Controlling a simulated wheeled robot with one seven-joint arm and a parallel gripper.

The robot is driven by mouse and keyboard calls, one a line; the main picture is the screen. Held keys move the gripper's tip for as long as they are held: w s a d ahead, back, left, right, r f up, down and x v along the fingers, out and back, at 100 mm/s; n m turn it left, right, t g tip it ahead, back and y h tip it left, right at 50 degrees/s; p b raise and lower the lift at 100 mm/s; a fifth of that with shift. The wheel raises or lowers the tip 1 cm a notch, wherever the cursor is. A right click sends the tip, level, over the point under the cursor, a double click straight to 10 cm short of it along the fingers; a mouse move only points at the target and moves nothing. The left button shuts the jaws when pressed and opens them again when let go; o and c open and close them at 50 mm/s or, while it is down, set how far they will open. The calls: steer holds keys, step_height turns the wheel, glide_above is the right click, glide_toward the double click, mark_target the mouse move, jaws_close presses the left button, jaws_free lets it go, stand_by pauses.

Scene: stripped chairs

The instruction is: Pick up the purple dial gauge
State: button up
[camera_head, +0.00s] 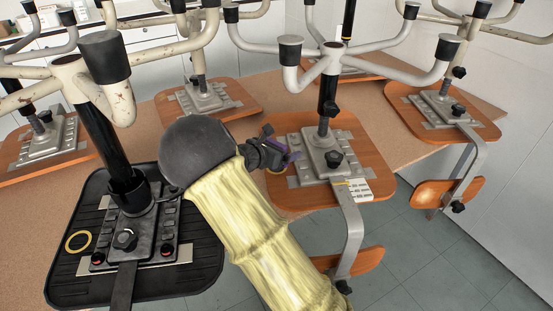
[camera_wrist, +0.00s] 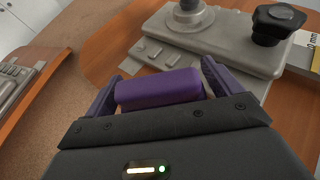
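The purple dial gauge, a rounded purple block (camera_wrist: 160,88), lies between the two fingers of my gripper (camera_wrist: 160,82) in the wrist view. My gripper's fingers are spread wide, one at each end of the block. The block's ends look very close to the fingers; whether they touch is not clear. In the head view, my gripper (camera_head: 281,147) is low over the left edge of a wooden seat board, and the gauge cannot be told clearly from the purple-toned fingers.
A grey metal chair mount (camera_head: 322,155) with a black knob (camera_head: 333,160) stands just right of my gripper. Pale chair arms (camera_head: 330,65) spread above it. A black tray (camera_head: 205,265) with a dark post lies at left. A yellow ring (camera_head: 78,241) lies on that tray.

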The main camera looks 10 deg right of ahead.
steer(key=c, duration=1)
step_height(320, 180, up, 10)
steer(key=p, duration=0.2)
